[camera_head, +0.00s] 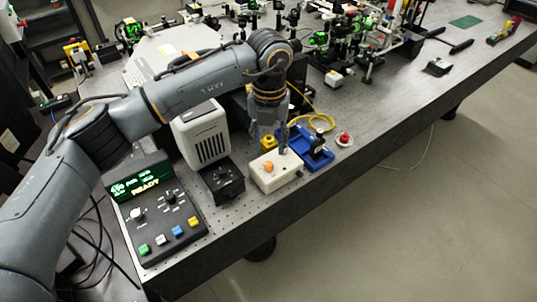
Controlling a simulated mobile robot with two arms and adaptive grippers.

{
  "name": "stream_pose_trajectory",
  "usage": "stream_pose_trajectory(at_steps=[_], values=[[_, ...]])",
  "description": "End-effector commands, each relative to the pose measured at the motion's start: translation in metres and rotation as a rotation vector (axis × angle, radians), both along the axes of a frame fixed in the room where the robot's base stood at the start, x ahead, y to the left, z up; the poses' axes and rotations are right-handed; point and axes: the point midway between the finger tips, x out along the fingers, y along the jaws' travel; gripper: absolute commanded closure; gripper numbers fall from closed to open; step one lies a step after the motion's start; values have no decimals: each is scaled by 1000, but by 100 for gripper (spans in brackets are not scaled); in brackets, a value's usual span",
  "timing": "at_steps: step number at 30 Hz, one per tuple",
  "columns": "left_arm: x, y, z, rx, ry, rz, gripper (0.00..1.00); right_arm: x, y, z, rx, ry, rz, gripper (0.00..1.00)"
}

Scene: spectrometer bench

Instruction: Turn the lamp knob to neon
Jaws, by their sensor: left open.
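A console (156,232) with a lit green "READY" display and several coloured buttons stands at the front left. It bears a large knob (138,214) and a smaller dial (170,197). A black box (232,190) with a dark knob on top stands to its right, before a white vented housing (207,136). The labels are too small to read, so I cannot tell which knob is the lamp knob or where it points. My left gripper (282,150) is open, pointing down over the back right of a white box (265,180), away from these knobs. My right gripper is out of view.
The white box carries an orange button (268,166). Optics crowd the back. The bench's front edge is close to the boxes.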

Motion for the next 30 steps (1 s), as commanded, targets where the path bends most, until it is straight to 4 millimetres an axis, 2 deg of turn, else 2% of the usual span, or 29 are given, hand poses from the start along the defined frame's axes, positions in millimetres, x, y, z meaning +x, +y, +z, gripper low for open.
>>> stream_pose_trajectory(at_steps=[3, 9, 15, 22, 23, 29, 30], values=[[-1, 0, -23, 1, 4, 0, 57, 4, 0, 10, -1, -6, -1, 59], [0, 0, -52, -1, 2, 0, 57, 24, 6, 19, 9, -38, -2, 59], [0, 0, -64, -2, 0, -1, 57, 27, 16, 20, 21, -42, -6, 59], [0, 0, -65, -1, -1, -1, 57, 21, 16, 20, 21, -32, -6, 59], [0, 0, -65, -1, -1, -1, 59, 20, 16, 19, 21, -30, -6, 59], [0, 0, -65, -1, -1, -1, 100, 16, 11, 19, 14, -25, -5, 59], [0, 0, -65, -1, -1, -1, 100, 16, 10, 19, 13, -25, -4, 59]])
